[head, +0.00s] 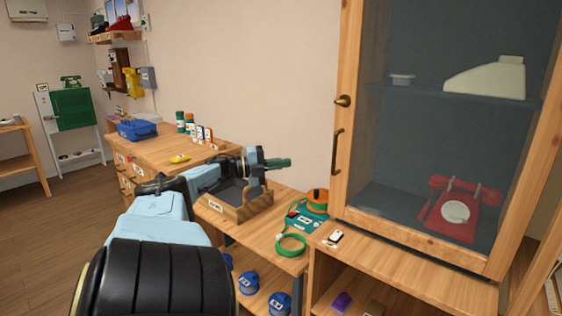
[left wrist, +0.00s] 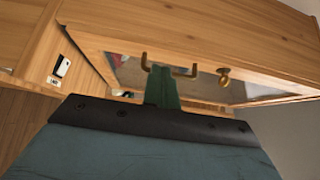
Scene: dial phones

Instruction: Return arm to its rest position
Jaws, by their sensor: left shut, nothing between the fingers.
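My left arm reaches in from the lower left of the head view. Its gripper (head: 279,163) is held above the workbench, over the far side of a wooden tray (head: 249,210). Its green fingers are shut and empty, pointing right toward the glass cabinet. In the left wrist view the shut green fingers (left wrist: 162,88) show in front of the cabinet's wooden door frame (left wrist: 210,50) and its brass handle (left wrist: 170,70). I cannot tell whether they touch the handle there, but in the head view they are well apart. My right gripper is not in view.
A glass cabinet (head: 342,110) with a red dial phone (head: 459,208) and a pale phone (head: 488,80) stands at right, door shut. On the bench are a teal device (head: 305,222), an orange reel (head: 317,198) and a green cable coil (head: 291,245). Blue spools (head: 248,284) sit below.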

